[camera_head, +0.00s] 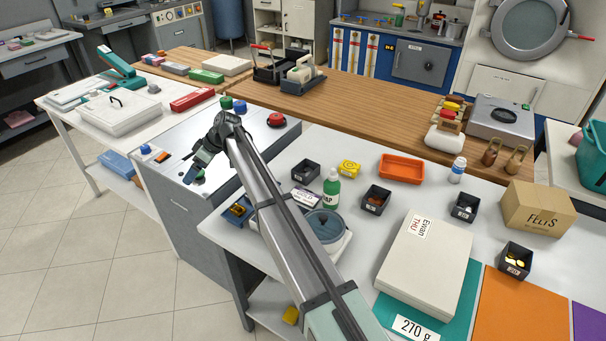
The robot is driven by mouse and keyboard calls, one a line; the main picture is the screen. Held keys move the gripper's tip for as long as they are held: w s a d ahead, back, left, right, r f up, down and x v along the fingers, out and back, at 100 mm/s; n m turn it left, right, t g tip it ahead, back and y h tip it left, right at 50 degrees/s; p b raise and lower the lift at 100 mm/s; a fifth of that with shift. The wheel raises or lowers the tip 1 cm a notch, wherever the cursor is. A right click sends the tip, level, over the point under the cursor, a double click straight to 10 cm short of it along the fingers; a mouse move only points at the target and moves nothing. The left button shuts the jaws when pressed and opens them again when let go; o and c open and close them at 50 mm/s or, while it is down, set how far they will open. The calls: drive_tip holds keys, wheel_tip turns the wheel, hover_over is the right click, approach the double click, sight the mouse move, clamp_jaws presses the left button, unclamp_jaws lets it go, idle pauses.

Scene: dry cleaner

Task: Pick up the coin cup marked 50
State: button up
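Several small dark coin cups stand on the white table, each with a small pale label. One (305,171) is behind the green bottle, one (376,199) is right of that bottle, and one (465,207) is near the cardboard box. Another cup (515,261), at the right front beside the orange mat, shows yellowish coins. Their labels are too small to read surely, so I cannot tell which is marked 50. My gripper (193,170) is at the left, over the grey cabinet top, well away from these cups. Its fingers are too small and dark to judge.
A green bottle (332,188), a round-panned scale (325,226), an orange tray (401,168), a large pale box (425,262), a cardboard box (538,208) and a white bottle (457,170) stand around the cups. My arm crosses the table's left side.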

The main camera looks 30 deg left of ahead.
drive_tip(key=w+d+r+m+t+h, duration=0.2)
drive_tip(key=w+d, duration=0.5)
drive_tip(key=w, duration=0.1)
drive_tip(key=w+d+r+m+t+h, duration=0.1)
drive_tip(key=w+d+r, duration=0.1)
drive_tip(key=w+d, duration=0.6)
wheel_tip(320, 180, up, 4)
drive_tip(key=m+t+h, duration=0.2)
drive_tip(key=m+h, duration=0.1)
hover_over(306, 175)
wheel_tip(306, 175, down, 14)
drive_tip(key=shift+s+r, duration=0.1)
drive_tip(key=shift+c, duration=0.4)
drive_tip(key=c, duration=0.6)
